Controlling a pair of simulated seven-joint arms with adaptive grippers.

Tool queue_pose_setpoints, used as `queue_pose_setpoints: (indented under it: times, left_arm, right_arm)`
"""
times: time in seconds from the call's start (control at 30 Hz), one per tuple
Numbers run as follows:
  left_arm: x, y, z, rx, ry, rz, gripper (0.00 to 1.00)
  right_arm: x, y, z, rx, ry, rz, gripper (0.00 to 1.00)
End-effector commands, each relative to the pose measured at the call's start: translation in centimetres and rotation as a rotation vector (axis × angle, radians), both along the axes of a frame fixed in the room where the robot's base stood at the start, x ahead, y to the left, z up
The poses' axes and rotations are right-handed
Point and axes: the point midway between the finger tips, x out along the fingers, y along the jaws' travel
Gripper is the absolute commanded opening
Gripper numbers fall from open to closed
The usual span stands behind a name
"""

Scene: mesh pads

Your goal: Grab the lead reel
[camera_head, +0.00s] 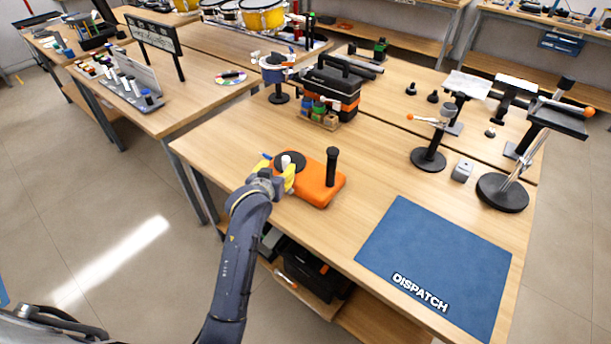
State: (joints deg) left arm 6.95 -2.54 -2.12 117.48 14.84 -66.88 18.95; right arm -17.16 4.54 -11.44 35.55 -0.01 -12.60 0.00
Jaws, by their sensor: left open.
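An orange stand (319,186) with an upright black post (332,167) sits near the front edge of the wooden table. At its left end is a dark round piece with a pale centre, which may be the lead reel (292,156); it is small and partly covered by my gripper, so I cannot be sure. My left gripper (282,168), with yellow fingers, is open at this left end, beside or around the round piece. Whether the fingers touch it cannot be told. My right gripper is out of view.
A blue mat marked DISPATCH (440,252) lies at the table's front right, bare. A black toolbox (330,87) with small jars stands behind the orange stand. A round-based black stand (428,158) and a lamp-like stand (503,192) are at right. The tabletop between is mostly clear.

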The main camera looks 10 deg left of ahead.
Motion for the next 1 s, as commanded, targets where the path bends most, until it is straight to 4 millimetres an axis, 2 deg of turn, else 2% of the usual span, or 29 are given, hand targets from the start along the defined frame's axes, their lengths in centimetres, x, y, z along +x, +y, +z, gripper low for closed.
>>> queue_pose_setpoints:
  times: [0.2,0.47,0.8,1.0]
  left_arm:
    - [2.6,0.0,-1.0,0.001,0.0,0.0,0.5]
    - [3.6,0.0,-1.5,0.001,0.0,0.0,0.5]
    - [7.0,-0.2,-2.9,0.002,0.001,-0.001,0.5]
    - [8.1,-0.2,-3.4,0.001,0.0,0.001,0.5]
  right_arm:
    - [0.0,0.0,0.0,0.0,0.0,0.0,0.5]
    - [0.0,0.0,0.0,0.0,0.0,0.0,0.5]
    - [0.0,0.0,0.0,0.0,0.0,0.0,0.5]
    - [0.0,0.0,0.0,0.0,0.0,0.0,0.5]
